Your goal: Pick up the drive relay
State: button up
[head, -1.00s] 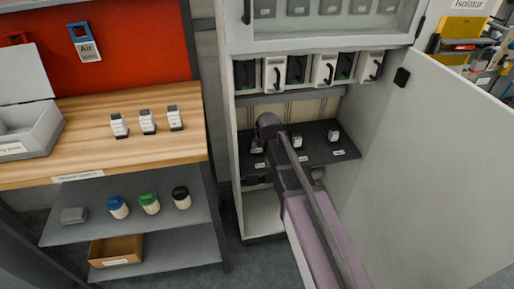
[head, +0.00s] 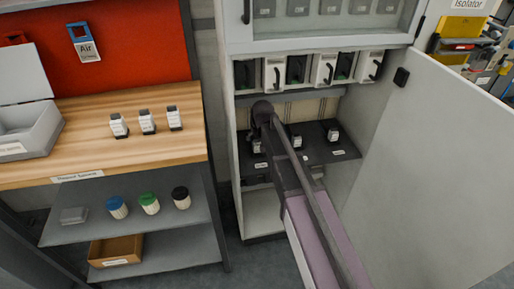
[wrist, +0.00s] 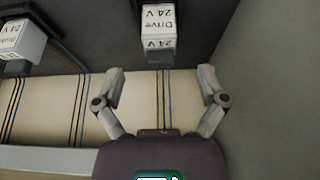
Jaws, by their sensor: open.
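The drive relay (wrist: 158,22) is a small white block with a dark base, labelled "Drive 24 V", upside down at the top of the wrist view. My gripper (wrist: 162,86) is open and empty. Its two fingers are spread on either side of the relay's line, short of it and not touching it. In the head view the leftmost relay on the dark cabinet shelf, which seems to be this one, shows partly beside my arm (head: 258,146). My gripper's fingers are hidden there behind my wrist.
A second labelled relay (wrist: 22,42) is at the left of the wrist view. A grey cabinet wall (wrist: 275,90) stands close on the right. The cabinet door (head: 440,165) is open to the right. A row of black and white units (head: 323,69) is above the shelf.

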aim_at(257, 140)
jog(key=shift+b+x, duration=2.25)
jog(key=shift+x, duration=0.25)
jog(key=shift+c, duration=0.2)
jog(key=c, duration=1.2)
